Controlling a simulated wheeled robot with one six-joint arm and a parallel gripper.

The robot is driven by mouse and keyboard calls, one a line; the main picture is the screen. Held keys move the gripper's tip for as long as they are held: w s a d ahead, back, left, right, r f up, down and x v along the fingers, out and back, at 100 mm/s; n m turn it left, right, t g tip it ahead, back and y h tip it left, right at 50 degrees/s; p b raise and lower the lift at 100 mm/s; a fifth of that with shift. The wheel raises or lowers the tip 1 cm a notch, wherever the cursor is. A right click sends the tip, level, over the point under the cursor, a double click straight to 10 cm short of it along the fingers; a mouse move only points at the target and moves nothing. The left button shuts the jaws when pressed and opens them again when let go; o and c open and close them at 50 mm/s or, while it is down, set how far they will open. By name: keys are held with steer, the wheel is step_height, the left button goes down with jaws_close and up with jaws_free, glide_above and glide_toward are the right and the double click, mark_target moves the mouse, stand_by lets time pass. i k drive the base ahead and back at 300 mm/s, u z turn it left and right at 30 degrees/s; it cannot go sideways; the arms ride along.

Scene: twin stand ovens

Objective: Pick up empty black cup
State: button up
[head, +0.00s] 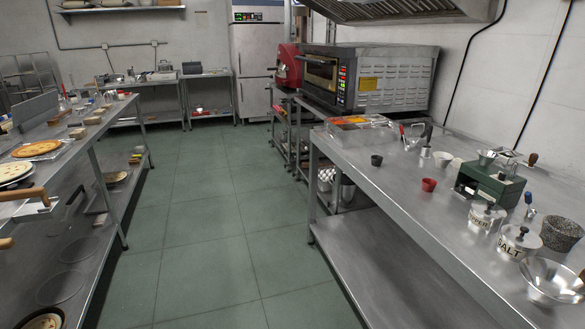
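A small black cup (376,160) stands upright on the steel table (400,182) at the right, close to the table's aisle-side edge. It is too small to see inside it. A small red cup (429,184) stands nearer and to its right. My gripper is not in the head view.
Behind the black cup is a tray of colourful contents (355,123). Several tools, a green grinder-like box (490,185), salt and pepper jars and a steel bowl (551,279) crowd the table's right side. The tiled aisle (210,215) is clear; a left table (75,150) borders it.

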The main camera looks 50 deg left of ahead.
mark_target(377, 161)
steer(key=z, duration=0.1)
steer(key=k, duration=0.1)
steer(key=u, duration=0.65)
steer(key=i, duration=0.6)
steer(key=u, duration=1)
steer(key=i, duration=0.65)
steer(key=u, duration=0.5)
steer(key=i, duration=1.6)
steer(key=z, duration=1.2)
steer(key=i, duration=0.55)
steer(key=z, duration=0.5)
